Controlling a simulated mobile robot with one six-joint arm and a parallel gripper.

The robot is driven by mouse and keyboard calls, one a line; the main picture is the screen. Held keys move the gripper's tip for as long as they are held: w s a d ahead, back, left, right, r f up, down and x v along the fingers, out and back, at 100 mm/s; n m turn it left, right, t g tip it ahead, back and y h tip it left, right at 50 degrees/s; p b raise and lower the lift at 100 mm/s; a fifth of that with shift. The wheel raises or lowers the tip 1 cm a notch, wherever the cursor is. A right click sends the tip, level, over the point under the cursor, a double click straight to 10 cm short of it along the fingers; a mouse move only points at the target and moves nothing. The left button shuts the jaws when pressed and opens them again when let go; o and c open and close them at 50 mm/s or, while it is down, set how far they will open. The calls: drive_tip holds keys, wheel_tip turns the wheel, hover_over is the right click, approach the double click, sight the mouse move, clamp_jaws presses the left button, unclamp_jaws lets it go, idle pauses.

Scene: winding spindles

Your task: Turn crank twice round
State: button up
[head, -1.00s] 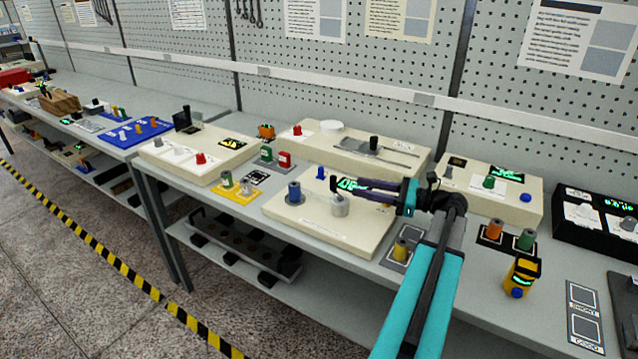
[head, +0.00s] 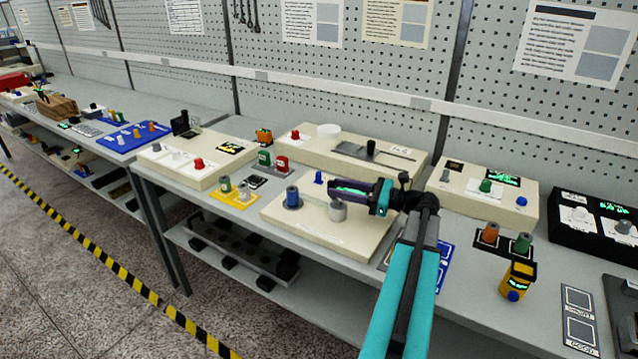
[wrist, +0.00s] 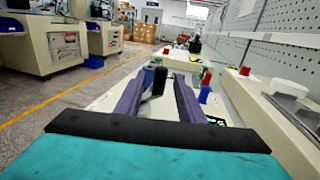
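A cream winding panel (head: 300,238) lies on the bench. It carries a blue spool (head: 292,198), a grey cylinder (head: 338,211) and a small blue knob (head: 318,177). My gripper (head: 335,188), with purple fingers, reaches leftward low over this panel, behind the grey cylinder. In the wrist view my gripper (wrist: 160,80) is open. A dark upright handle (wrist: 159,81), possibly the crank's, stands between the fingertips, with gaps seeming to show on both sides. The blue knob (wrist: 205,95) is right of the right finger. The crank's arm cannot be made out; my fingers hide part of the panel.
Behind stands a cream box (head: 300,160) with a black knob (head: 370,148) on a grey bar. Orange (head: 490,232) and green (head: 523,243) spools and a yellow device (head: 517,280) are on the right.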

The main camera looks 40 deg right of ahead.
drive_tip(key=shift+p+x, duration=0.6)
drive_tip(key=shift+x, duration=3.05)
clamp_jaws()
drive_tip(key=shift+d+m, duration=0.1)
drive_tip(key=shift+m, duration=0.2)
drive_tip(key=shift+s+d+r+m+t+h+p, duration=0.1)
drive_tip(key=shift+m+t+h+p, duration=0.1)
drive_tip(key=shift+h, duration=0.3)
drive_tip(key=shift+d+m+t+h+p, duration=0.15)
drive_tip(key=shift+m+t+h, duration=0.05)
drive_tip(key=shift+h, duration=0.3)
drive_tip(key=shift+s+d+m+t+h, duration=0.15)
drive_tip(key=shift+d+m+h, duration=0.3)
drive_tip(key=shift+h, duration=0.3)
drive_tip(key=shift+d+m+t+h, duration=0.2)
drive_tip(key=shift+d+m+h, duration=0.15)
drive_tip(key=shift+m+h, duration=0.35)
drive_tip(key=shift+s+d+m+t+h, duration=0.15)
drive_tip(key=shift+d+m+h, duration=0.25)
drive_tip(key=shift+h, duration=0.45)
drive_tip(key=shift+w, duration=0.1)
